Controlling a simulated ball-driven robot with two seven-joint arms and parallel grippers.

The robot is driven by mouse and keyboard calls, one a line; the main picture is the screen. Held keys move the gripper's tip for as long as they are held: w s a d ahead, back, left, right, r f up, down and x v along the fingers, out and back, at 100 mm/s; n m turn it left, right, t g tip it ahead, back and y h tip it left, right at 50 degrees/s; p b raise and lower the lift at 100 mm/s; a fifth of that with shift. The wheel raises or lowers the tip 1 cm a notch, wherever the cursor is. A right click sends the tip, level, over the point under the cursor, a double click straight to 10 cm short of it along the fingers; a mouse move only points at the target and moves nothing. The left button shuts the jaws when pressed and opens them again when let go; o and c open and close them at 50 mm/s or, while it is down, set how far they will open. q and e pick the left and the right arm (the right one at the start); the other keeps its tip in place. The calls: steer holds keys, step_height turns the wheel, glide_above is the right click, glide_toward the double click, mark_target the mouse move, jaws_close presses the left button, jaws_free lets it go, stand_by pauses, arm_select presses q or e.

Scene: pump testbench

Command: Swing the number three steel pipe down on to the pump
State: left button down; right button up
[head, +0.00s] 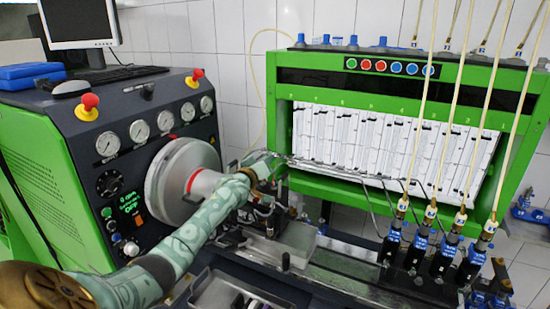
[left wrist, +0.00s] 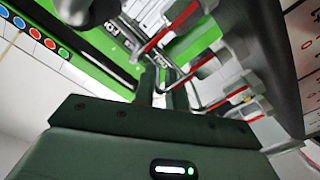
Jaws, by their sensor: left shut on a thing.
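Thin steel pipes (head: 345,170) run from the injector holders at the right towards the left, in front of the white gauge panel. Their left ends are near my left gripper (head: 281,164). My left gripper is shut on one steel pipe; its number cannot be read. In the left wrist view, grey pipe ends and nuts with red bands (left wrist: 180,22) show close beyond the dark gripper body. The dark pump (head: 264,212) sits on the bench below the gripper, partly hidden by my left arm. My right gripper is not in view.
A large grey flywheel (head: 172,182) stands left of the pump, behind my arm. Several injector holders with blue parts (head: 419,250) and upright hoses (head: 452,110) stand at the right. The green gauge frame (head: 283,128) is close behind. A metal tray (head: 225,291) is at the front.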

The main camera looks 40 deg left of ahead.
arm_select(q)
steer(key=shift+a+f, duration=0.1)
steer(key=shift+f, duration=0.55)
steer(key=shift+f+b, duration=0.2)
steer(key=shift+b, duration=0.1)
steer(key=shift+f, duration=0.1)
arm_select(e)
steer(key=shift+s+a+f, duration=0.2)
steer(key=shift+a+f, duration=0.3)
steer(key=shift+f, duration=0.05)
arm_select(q)
steer(key=shift+s+f, duration=0.1)
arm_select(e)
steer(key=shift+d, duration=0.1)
arm_select(q)
steer(key=c, duration=1.6)
jaws_free()
steer(key=shift+o, duration=0.2)
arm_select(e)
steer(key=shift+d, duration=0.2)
